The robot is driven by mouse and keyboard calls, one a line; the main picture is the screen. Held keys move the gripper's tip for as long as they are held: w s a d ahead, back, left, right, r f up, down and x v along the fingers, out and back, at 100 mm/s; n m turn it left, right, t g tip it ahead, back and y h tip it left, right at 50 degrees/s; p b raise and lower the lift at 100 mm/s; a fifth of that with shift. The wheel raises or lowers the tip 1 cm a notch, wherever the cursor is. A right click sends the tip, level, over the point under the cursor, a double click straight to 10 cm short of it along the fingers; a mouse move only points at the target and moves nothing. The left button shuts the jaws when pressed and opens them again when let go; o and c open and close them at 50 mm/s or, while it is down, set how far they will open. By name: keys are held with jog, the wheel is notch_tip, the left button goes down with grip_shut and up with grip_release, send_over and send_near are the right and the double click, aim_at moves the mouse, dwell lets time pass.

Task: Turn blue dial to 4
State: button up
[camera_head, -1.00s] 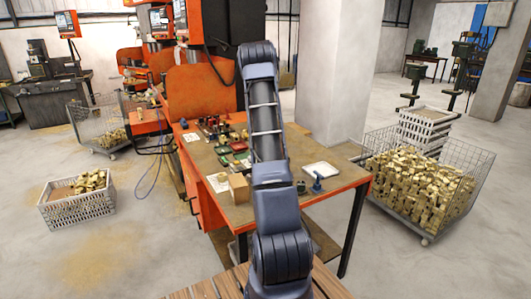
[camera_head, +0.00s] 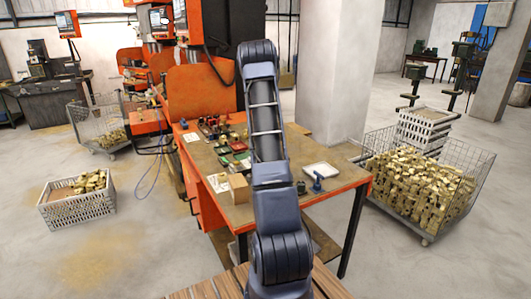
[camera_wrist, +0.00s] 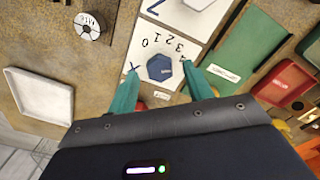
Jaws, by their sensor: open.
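The blue dial (camera_wrist: 160,68) is a small faceted knob on a white card (camera_wrist: 196,22) in the wrist view. Printed marks run around its far side, with an X at left and digits from 0 rising towards the right. Which mark the dial points to is too small to tell. My gripper (camera_wrist: 158,72) is open, its two teal fingers pointing at the dial, one on each side. I cannot tell whether the fingers touch it. In the head view my arm hides the gripper and the dial.

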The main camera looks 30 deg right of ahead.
notch_tip(320, 180, up, 10)
dwell(0.4)
jog(key=shift+f, duration=0.15)
notch_tip(320, 180, down, 11)
jog(key=n, duration=1)
jog(key=shift+n, duration=0.3)
dwell(0.5)
jog(key=c, duration=1)
